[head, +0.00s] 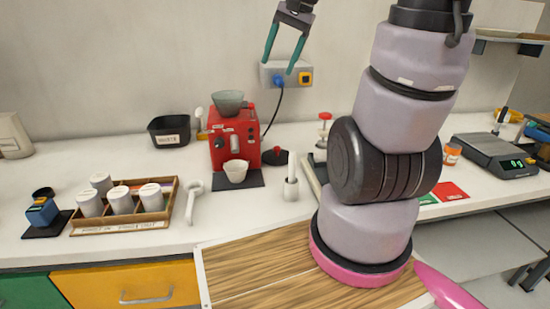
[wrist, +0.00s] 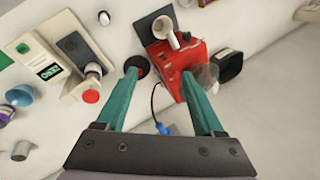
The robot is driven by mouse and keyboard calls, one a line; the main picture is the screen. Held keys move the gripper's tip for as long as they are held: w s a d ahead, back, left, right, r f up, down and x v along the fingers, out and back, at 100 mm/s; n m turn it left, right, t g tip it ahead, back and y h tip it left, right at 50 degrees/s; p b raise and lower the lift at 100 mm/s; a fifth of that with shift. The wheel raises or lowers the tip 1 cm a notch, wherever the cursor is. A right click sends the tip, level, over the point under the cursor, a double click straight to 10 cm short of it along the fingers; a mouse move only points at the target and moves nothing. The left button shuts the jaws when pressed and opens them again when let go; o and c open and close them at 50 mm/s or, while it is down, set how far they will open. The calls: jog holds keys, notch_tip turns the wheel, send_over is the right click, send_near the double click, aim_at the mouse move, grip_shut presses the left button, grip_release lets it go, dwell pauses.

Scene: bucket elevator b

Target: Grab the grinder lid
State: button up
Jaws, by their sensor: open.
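The grinder lid, seemingly the dark round disc with a small red knob (head: 275,156), lies on the counter just right of the red machine (head: 235,139). In the wrist view a dark disc (wrist: 139,64) shows beside the left fingertip, partly hidden by that finger. The red machine (wrist: 178,62) carries a grey, open-topped bowl (head: 229,101). My gripper (head: 279,68) has two green fingers spread apart, with nothing between them. It hangs well above the counter, near the wall. In the wrist view my gripper (wrist: 159,72) points down toward the red machine and the disc.
A white cup (head: 236,172) stands before the machine. A wall socket (head: 286,75) with a blue plug and cable is behind. A black bin (head: 169,129) stands left.

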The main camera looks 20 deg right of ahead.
jog(key=w+d+f+m+g+y, duration=0.2)
jog(key=w+d+f, duration=0.1)
jog(key=w+f, duration=0.3)
jog(key=m+t+y, duration=0.1)
jog(key=m+y, duration=0.7)
jog(key=m, duration=0.2)
send_near(277, 147)
jog(key=shift+s+d+f, duration=0.2)
jog(key=shift+d+f, duration=0.15)
jog(key=shift+a+f+t, duration=0.2)
jog(key=shift+f+t, duration=0.05)
jog(key=shift+t, duration=0.05)
jog(key=x, duration=0.4)
jog(key=shift+w+a+f, duration=0.1)
jog(key=shift+a, duration=0.15)
jog(key=shift+r+x, duration=0.2)
jog(key=shift+x, duration=2.6)
jog(key=shift+a, duration=0.1)
jog(key=shift+c, duration=0.2)
grip_shut()
